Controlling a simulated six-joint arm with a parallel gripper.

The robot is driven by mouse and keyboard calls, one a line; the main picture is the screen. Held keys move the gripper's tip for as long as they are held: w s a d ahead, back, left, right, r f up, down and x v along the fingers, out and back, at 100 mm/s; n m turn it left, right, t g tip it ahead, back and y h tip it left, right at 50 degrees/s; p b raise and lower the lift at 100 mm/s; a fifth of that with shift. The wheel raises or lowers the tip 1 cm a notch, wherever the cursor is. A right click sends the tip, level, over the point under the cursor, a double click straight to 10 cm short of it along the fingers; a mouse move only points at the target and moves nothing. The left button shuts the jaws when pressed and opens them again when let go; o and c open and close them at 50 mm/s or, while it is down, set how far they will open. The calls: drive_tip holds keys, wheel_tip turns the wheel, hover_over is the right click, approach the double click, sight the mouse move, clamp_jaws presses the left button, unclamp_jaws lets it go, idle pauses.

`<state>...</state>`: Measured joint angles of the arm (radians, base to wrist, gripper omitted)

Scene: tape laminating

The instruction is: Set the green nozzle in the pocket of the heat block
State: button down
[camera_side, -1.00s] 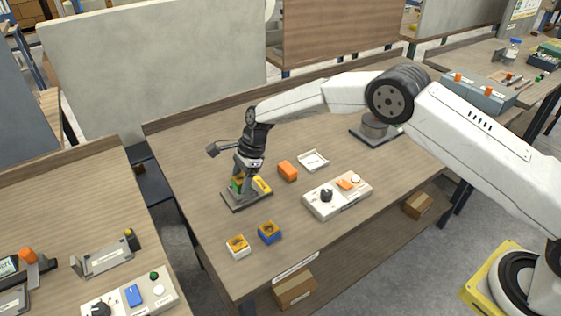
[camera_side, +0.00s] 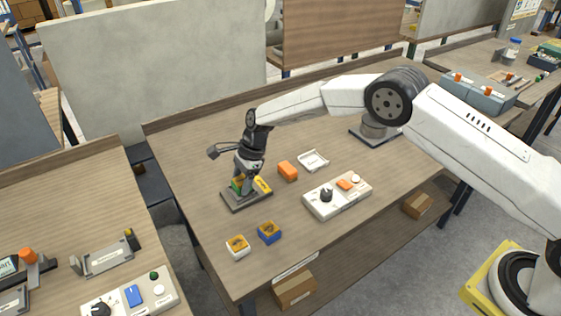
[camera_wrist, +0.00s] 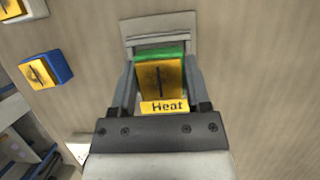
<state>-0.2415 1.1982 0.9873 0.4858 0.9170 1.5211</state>
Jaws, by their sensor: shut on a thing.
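The green nozzle (camera_wrist: 174,57) has a yellow top with a dark line across it. In the wrist view it sits between my gripper's fingers (camera_wrist: 159,88); my gripper is shut on it. In the side view my gripper (camera_side: 244,180) points down over the dark base plate (camera_side: 238,205) of the heat block, and a little green of the nozzle (camera_side: 237,185) shows beside the fingers. The heat block (camera_wrist: 160,24) shows as a grey frame beyond the nozzle, and a yellow "Heat" label (camera_wrist: 164,107) shows on the near side. The pocket is hidden, so I cannot tell whether the nozzle is seated.
A blue block (camera_side: 269,233) and a white block (camera_side: 238,247) with yellow tops stand near the front edge. An orange block (camera_side: 288,171), a white tray (camera_side: 313,161) and a control box (camera_side: 338,203) lie to the right. The table behind my gripper is clear.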

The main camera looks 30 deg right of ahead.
drive_tip(key=shift+f, duration=0.35)
idle(0.3)
unclamp_jaws()
drive_tip(key=shift+v, duration=3.8)
drive_tip(key=shift+d, duration=0.15)
drive_tip(key=shift+r, duration=0.1)
drive_tip(key=s+d+r+n+t+h, duration=0.25)
drive_tip(key=s+d+r+n, duration=0.25)
drive_tip(key=s+d+n, duration=0.55)
drive_tip(key=s+d+n+h, duration=0.1)
drive_tip(key=s+d+n, duration=0.2)
drive_tip(key=s, duration=0.7)
drive_tip(key=s+d+n+h, duration=0.1)
drive_tip(key=s+d+n, duration=0.3)
drive_tip(key=s, duration=0.6)
drive_tip(key=shift+d+r, duration=0.3)
drive_tip(key=shift+r, duration=0.05)
